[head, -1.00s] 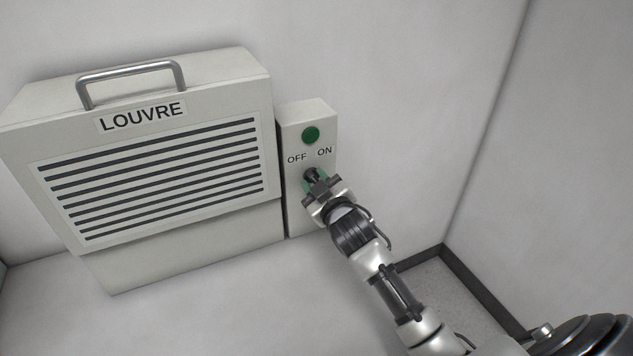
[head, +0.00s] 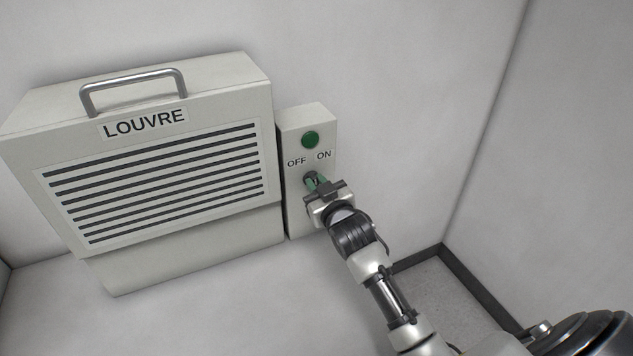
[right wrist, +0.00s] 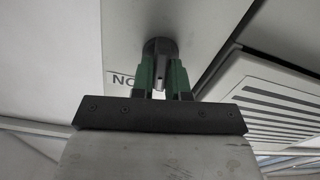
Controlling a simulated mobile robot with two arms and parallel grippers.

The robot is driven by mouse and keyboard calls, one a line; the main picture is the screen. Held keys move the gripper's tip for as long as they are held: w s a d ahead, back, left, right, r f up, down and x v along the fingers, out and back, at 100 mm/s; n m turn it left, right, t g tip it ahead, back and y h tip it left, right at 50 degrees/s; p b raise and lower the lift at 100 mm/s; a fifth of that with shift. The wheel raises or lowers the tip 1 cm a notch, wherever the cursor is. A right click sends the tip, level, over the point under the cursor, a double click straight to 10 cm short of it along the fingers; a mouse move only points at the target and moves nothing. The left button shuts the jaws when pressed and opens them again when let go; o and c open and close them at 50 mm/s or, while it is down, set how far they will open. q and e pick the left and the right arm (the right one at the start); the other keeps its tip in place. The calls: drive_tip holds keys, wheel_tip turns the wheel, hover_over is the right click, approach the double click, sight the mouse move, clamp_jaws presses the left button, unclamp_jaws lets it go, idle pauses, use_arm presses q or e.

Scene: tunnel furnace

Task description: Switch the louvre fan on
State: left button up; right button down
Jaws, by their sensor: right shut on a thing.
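The louvre fan unit (head: 150,160) is a pale box with dark slats, at the left in the head view. A narrow switch box (head: 297,125) stands against its right side, with OFF and ON labels and a green round lamp or button (head: 310,139). A dark round knob (head: 309,175) sits below the labels. My right gripper (head: 315,182) is shut on the knob; its green fingers partly hide it, so I cannot tell exactly where it points. In the right wrist view the fingers (right wrist: 160,76) flank the knob (right wrist: 160,46). My left gripper is out of view.
A metal handle (head: 132,87) arches over the top of the louvre unit. The wall right of the switch box is bare. A side wall (head: 570,170) and a dark floor edge (head: 470,275) lie at the right.

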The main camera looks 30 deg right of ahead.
drive_tip(key=m+p, duration=0.1)
drive_tip(key=m, duration=0.2)
drive_tip(key=shift+d+r+m+p, duration=0.1)
drive_tip(key=shift+r+m+p, duration=0.05)
drive_tip(key=shift+m+p, duration=0.2)
drive_tip(key=m+p, duration=0.1)
drive_tip(key=m, duration=0.3)
drive_tip(key=shift+d, duration=0.15)
drive_tip(key=shift+m, duration=0.25)
drive_tip(key=c, duration=1.1)
unclamp_jaws()
drive_tip(key=shift+s+f, duration=0.1)
drive_tip(key=shift+f, duration=0.1)
